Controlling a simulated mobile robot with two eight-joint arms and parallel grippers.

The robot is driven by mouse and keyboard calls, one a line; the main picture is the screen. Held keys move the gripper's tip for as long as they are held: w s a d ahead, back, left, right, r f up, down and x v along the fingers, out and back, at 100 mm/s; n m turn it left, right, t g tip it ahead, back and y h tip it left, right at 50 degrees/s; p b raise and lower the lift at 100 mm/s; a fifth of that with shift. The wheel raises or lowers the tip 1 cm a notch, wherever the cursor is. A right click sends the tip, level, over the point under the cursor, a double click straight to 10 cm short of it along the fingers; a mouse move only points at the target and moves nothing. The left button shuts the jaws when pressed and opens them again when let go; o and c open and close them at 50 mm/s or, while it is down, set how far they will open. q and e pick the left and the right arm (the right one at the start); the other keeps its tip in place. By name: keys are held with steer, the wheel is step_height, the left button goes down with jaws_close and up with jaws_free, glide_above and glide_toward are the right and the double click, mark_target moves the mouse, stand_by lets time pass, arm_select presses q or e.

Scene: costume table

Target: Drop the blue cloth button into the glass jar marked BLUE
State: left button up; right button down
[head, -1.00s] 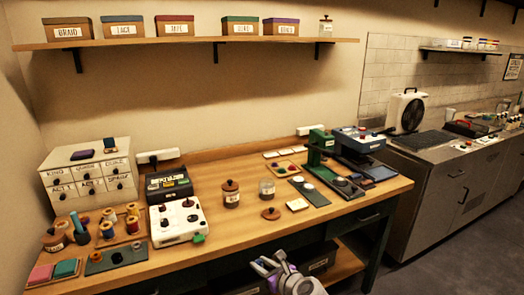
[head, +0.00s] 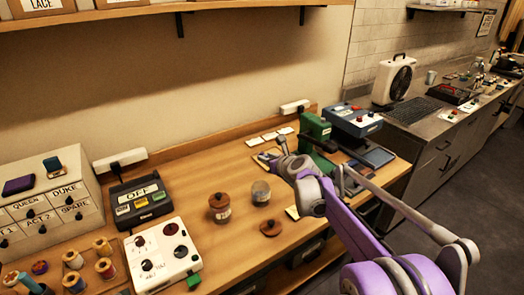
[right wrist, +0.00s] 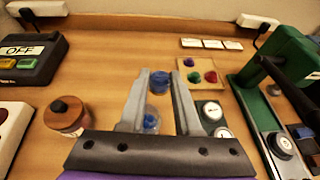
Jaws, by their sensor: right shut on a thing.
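My right gripper (head: 268,158) is over the back middle of the table; in the right wrist view (right wrist: 160,82) its fingers are closed on a small round blue button (right wrist: 160,84). An open glass jar (head: 261,193) stands on the table in front of the gripper. In the right wrist view the jar (right wrist: 150,122) shows between the fingers, lower than the button, with something blue in it. I cannot read its label. The button is apart from the jar. A wooden lid (head: 270,228) lies on the table by the jar. My left gripper is out of view.
A jar with a wooden lid on (head: 220,207) stands left of the open jar. A small tray (right wrist: 198,73) holds green and red buttons. A green press (head: 314,132) stands to the right. A white control box (head: 160,255) is at left.

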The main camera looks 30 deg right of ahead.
steer(key=shift+s+f+b, duration=0.15)
steer(key=shift+f+b, duration=0.5)
steer(key=shift+f, duration=0.8)
steer(key=shift+s+f+b, duration=0.15)
steer(key=shift+f+b, duration=0.5)
steer(key=shift+f, duration=0.8)
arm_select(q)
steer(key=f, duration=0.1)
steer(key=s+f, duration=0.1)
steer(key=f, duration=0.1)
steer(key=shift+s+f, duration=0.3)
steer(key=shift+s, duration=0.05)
arm_select(e)
steer(key=c, duration=0.5)
jaws_free()
steer(key=shift+w, duration=0.1)
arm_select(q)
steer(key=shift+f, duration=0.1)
arm_select(e)
steer(key=v, duration=1.1)
